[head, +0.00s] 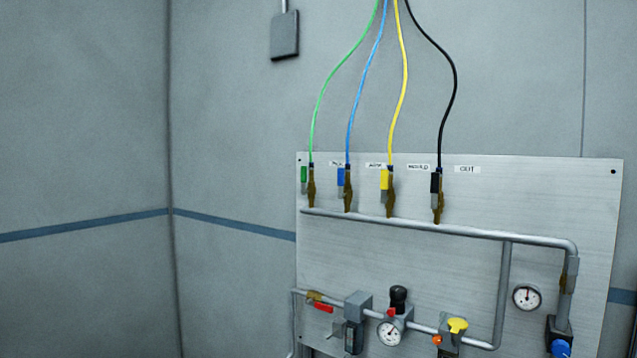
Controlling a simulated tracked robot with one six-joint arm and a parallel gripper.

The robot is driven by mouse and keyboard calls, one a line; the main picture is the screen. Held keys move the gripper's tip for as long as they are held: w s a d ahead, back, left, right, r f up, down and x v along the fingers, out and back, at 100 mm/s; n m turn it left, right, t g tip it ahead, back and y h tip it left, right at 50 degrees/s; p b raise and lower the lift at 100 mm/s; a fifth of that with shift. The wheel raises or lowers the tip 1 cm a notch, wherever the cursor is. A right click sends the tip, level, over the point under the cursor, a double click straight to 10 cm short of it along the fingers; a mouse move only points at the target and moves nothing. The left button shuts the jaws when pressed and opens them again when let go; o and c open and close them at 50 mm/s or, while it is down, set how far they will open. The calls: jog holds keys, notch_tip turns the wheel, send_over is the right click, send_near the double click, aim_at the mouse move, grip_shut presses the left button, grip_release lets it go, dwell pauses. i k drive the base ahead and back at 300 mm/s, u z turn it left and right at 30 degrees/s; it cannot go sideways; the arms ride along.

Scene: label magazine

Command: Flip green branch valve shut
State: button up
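The green branch valve (304,175) is at the left end of a row of valves on a metal panel, in the head view. Its green handle hangs beside a brass body (311,188), with a green hose (322,95) rising from the top. The handle looks roughly in line with the vertical body, but it is small in the picture. My gripper does not show in this view.
Blue (341,177), yellow (386,180) and black (435,183) valves stand close to the right. A pipe manifold (400,223) runs below. Gauges, a red lever (323,308) and a yellow knob (457,325) sit lower on the panel (400,258).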

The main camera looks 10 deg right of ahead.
aim_at(304, 169)
jog(key=u, duration=0.05)
jog(key=i, duration=0.2)
jog(key=z, duration=0.1)
jog(key=k, duration=0.7)
jog(key=u, duration=0.15)
jog(key=i, duration=0.6)
jog(key=u, duration=0.65)
jog(key=i, duration=0.75)
jog(key=u, duration=0.45)
jog(key=i, duration=1.15)
jog(key=z, duration=0.1)
